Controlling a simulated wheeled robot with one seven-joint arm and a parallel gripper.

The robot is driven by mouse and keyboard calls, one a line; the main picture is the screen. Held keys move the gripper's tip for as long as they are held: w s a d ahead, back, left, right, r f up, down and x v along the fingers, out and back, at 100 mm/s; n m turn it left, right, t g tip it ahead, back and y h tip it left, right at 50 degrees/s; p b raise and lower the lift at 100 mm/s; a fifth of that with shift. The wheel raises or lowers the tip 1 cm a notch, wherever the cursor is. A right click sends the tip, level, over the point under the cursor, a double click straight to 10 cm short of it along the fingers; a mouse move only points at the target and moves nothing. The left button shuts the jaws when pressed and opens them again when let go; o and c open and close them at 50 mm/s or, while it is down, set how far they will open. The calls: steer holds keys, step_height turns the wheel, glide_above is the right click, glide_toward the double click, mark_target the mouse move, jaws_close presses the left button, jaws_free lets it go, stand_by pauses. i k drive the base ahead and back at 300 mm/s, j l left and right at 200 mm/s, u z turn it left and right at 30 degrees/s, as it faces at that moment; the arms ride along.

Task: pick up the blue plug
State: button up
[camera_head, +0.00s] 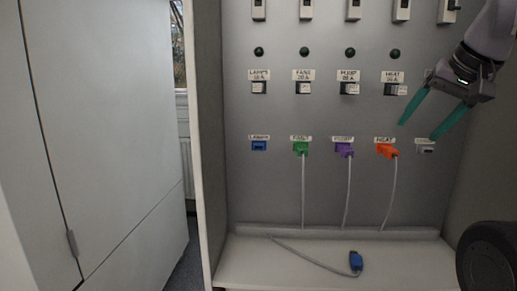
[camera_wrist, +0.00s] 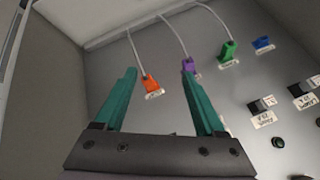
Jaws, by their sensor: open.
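The blue plug (camera_head: 355,262) lies on the cabinet's white bottom shelf in the head view, with its grey cable trailing left to the back ledge. A blue socket (camera_head: 259,146) sits empty on the panel at the left of the socket row; it also shows in the wrist view (camera_wrist: 263,45). My gripper (camera_head: 418,130) is open and empty, with teal fingers, at the upper right in front of the panel, well above the plug. The fingers also show in the wrist view (camera_wrist: 160,72). The loose blue plug is not seen in the wrist view.
Green (camera_head: 301,148), purple (camera_head: 344,150) and orange (camera_head: 387,151) plugs sit in the panel with hanging grey cables. Switches and dark lamps line the panel above. The cabinet's left side wall (camera_head: 210,150) bounds the space. The shelf (camera_head: 300,265) is mostly clear around the blue plug.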

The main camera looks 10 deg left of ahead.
mark_target(357, 263)
steer(key=k+j+z, duration=0.2)
steer(key=k+j, duration=0.5)
steer(key=j, duration=0.15)
steer(key=z, duration=1.35)
